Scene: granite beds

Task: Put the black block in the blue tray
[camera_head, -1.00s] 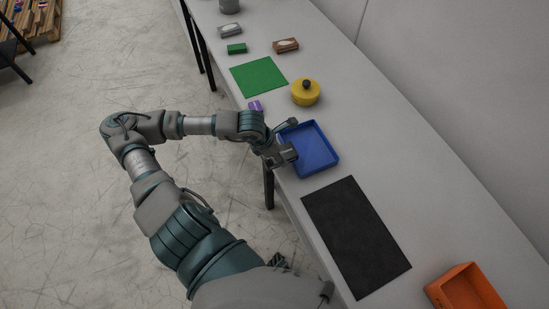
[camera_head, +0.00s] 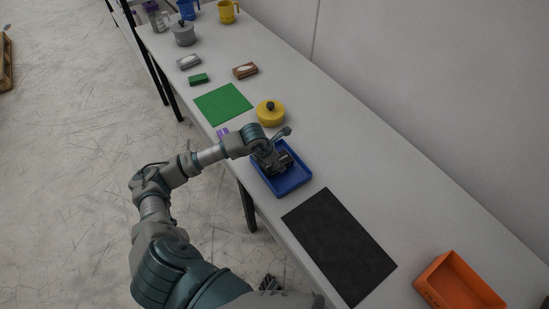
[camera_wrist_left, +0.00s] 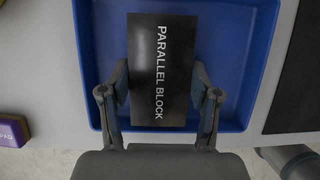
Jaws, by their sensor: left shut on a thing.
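The black block (camera_wrist_left: 160,85), lettered "PARALLEL BLOCK", shows in the left wrist view between the fingers of my left gripper (camera_wrist_left: 160,95). The gripper is shut on its sides. The blue tray (camera_wrist_left: 245,45) lies behind and around the block in that view, so the block is over or inside the tray; I cannot tell whether it touches the floor. In the head view my left gripper (camera_head: 274,162) is over the blue tray (camera_head: 293,182) and hides part of it. My right gripper is not in view.
A black mat (camera_head: 340,245) lies in front of the tray, and an orange bin (camera_head: 460,285) stands at the right. A wall runs along the table's far side.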

